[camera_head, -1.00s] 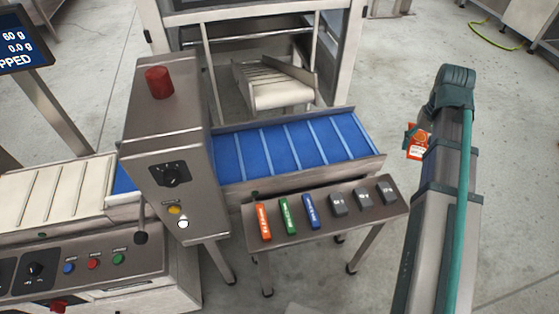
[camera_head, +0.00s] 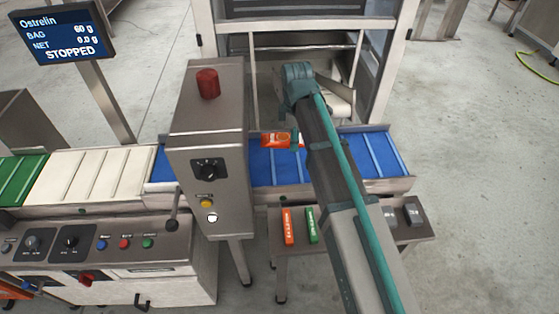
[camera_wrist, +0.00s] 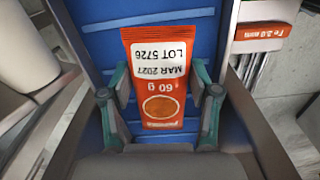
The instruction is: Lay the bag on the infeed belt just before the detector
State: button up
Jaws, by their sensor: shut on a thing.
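An orange bag (camera_head: 276,140) with a white label shows over the blue infeed belt (camera_head: 371,158), just right of the grey detector housing (camera_head: 207,140). In the wrist view the bag (camera_wrist: 160,80) reads "LOT 5726", "MAR 2027" and "60 g". My gripper (camera_wrist: 160,104) is shut on the bag, one finger at each side edge. The blue belt (camera_wrist: 105,14) lies beneath the bag in the wrist view. I cannot tell whether the bag touches the belt. My arm hides part of the belt in the head view.
A small table (camera_head: 276,249) in front of the belt holds an orange bar (camera_head: 288,226), a green bar (camera_head: 312,225) and grey blocks (camera_head: 414,212). A screen (camera_head: 62,35) at the upper left reads "STOPPED". A metal frame (camera_head: 210,35) stands behind the belt.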

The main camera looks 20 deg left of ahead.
aim_at(287, 165)
jog(key=shift+s+a+f+n, duration=0.1)
jog(key=shift+s+a+n, duration=0.1)
jog(key=shift+a, duration=0.15)
jog(key=shift+s+a+n, duration=0.1)
jog(key=shift+a+n, duration=0.1)
jog(key=shift+a, duration=0.1)
jog(key=shift+a+f, duration=0.15)
jog(key=shift+f, duration=0.2)
jog(key=shift+f+p, duration=0.65)
jog(key=shift+f, duration=3.95)
jog(key=shift+f, duration=0.15)
jog(key=o, duration=1.2)
jog(key=shift+c, duration=0.2)
notch_tip(287, 165, up, 12)
jog(key=shift+r+b, duration=0.2)
jog(key=shift+b, duration=0.35)
